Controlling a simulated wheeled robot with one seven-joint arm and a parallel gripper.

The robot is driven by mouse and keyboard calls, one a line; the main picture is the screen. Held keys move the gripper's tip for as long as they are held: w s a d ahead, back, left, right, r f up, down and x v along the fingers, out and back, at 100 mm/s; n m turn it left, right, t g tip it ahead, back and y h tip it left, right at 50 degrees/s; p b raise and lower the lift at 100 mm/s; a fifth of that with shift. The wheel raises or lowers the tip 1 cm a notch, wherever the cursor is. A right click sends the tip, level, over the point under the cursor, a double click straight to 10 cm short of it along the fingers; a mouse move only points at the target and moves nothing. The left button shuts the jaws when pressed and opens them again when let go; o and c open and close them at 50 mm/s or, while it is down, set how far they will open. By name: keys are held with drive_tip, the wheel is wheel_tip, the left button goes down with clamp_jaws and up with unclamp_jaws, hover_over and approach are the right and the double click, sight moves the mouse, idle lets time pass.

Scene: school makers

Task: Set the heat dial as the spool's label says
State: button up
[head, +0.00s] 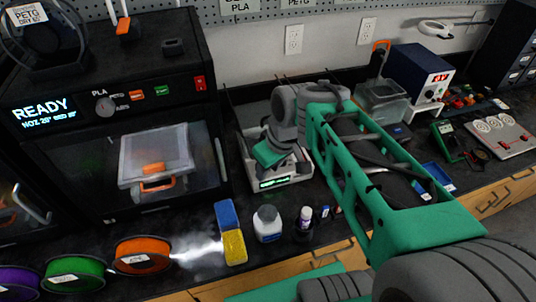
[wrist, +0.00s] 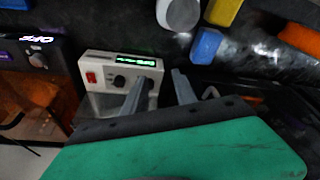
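The printer (head: 105,80) at left in the head view has a READY screen and a grey dial (head: 104,105) among the words PLA, PETG and ABS. Its pointer is too small to read surely. A dark spool (head: 45,35) on top carries a white label (head: 26,15) that reads PETG, with a smaller line beneath. My gripper (wrist: 160,78) is open and empty over a white box (wrist: 95,60) with a red switch, a black dial (wrist: 120,81) and a green display. In the head view my gripper (head: 268,155) is right of the printer, apart from its dial; its fingertips are not clear there.
Purple (head: 18,284), green (head: 75,275) and orange (head: 142,256) spools lie along the front edge. A blue and yellow block (head: 233,245) and bottles (head: 267,223) stand right of them. A plastic tub (head: 382,103) and a blue box (head: 420,72) stand behind my arm.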

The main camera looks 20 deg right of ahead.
drive_tip(key=w+d+n, duration=0.1)
drive_tip(key=w+n, duration=0.1)
drive_tip(key=w+d+f+n+y, duration=0.1)
drive_tip(key=w+n, duration=0.1)
drive_tip(key=w, duration=0.1)
drive_tip(key=w+d+f+n+y, duration=0.1)
drive_tip(key=w+n, duration=0.1)
drive_tip(key=shift+w+f+n+b, duration=0.1)
drive_tip(key=shift+w+n+b, duration=0.15)
drive_tip(key=shift+n+b, duration=0.05)
drive_tip(key=x, duration=0.7)
drive_tip(key=shift+s+a, duration=0.1)
drive_tip(key=shift+c, duration=0.5)
clamp_jaws()
